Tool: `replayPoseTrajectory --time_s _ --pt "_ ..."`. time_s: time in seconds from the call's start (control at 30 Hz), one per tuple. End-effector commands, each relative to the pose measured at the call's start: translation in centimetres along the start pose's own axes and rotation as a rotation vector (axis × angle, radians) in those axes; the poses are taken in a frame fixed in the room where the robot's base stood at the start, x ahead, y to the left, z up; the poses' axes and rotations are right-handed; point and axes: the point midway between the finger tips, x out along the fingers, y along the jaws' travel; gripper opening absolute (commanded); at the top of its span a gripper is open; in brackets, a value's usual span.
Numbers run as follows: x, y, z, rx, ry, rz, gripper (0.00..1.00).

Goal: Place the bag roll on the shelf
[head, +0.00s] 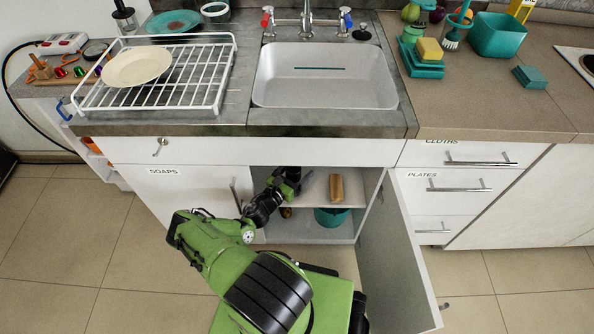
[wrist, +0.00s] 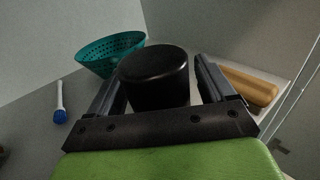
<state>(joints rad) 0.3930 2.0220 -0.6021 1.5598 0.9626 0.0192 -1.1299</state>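The bag roll (wrist: 153,77) is a short black cylinder. It sits between the two fingers of my gripper (wrist: 160,88) in the wrist view, close against both, and my gripper looks shut on it. In the head view my gripper (head: 287,182) reaches into the open cabinet under the sink, at the left part of the shelf (head: 316,189). The roll is small and dark there, and I cannot tell whether it touches the shelf.
A brown wooden block-like thing (head: 336,188) lies on the shelf, right of my gripper; it also shows in the wrist view (wrist: 250,88). A teal basket (head: 331,217) stands below. A blue-tipped white item (wrist: 60,104) is at left. The open cabinet door (head: 393,262) bounds the right.

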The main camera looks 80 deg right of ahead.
Motion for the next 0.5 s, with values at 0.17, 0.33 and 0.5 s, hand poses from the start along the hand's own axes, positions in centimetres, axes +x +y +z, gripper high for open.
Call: replayPoseTrajectory --time_s 0.17,0.33,0.5 --pt "0.0 0.0 0.0 0.0 0.0 0.0 0.82" --pt "-1.4 0.1 0.3 -0.002 0.002 0.004 0.82" --pt "-5.2 0.1 0.5 -0.002 0.0 0.004 0.82"
